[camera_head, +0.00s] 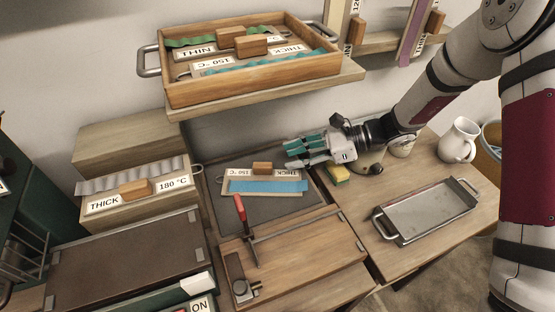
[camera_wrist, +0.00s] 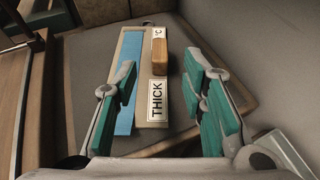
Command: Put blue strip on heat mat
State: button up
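A flat blue strip (camera_head: 268,186) lies on a light wooden board labelled THICK and 150 °C, with a small wooden block handle (camera_head: 262,168). The board rests on a dark grey mat (camera_head: 225,207). The strip (camera_wrist: 126,75), block (camera_wrist: 160,58) and board also show in the wrist view. My gripper (camera_head: 290,153) is open and empty, just right of the board and above it. In the wrist view, my gripper (camera_wrist: 165,85) has teal-padded fingers on either side of the board's label. I cannot tell whether the grey mat or a dark brown panel (camera_head: 125,262) is the heat mat.
A red-handled tool (camera_head: 243,215) and a bar lie on the wooden bench in front. A metal tray (camera_head: 425,212), sponge (camera_head: 338,173) and white jug (camera_head: 458,140) stand right. A wooden tray (camera_head: 190,98) with strips sits on a shelf above. A THICK 180 °C board (camera_head: 140,190) is left.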

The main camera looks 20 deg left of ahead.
jog(key=shift+v, duration=2.3)
jog(key=s+d+r+n+t+h, duration=0.1)
jog(key=s+d+r+n+h, duration=0.45)
jog(key=s+d+r, duration=0.35)
jog(key=s+d+r+n+t+h, duration=0.2)
jog(key=s+d+r+n+h, duration=0.2)
jog(key=s+d+r+n, duration=0.5)
jog(key=s+d+t+h, duration=0.3)
jog(key=s+d, duration=0.3)
jog(key=s, duration=0.4)
jog(key=shift+n+h, duration=0.25)
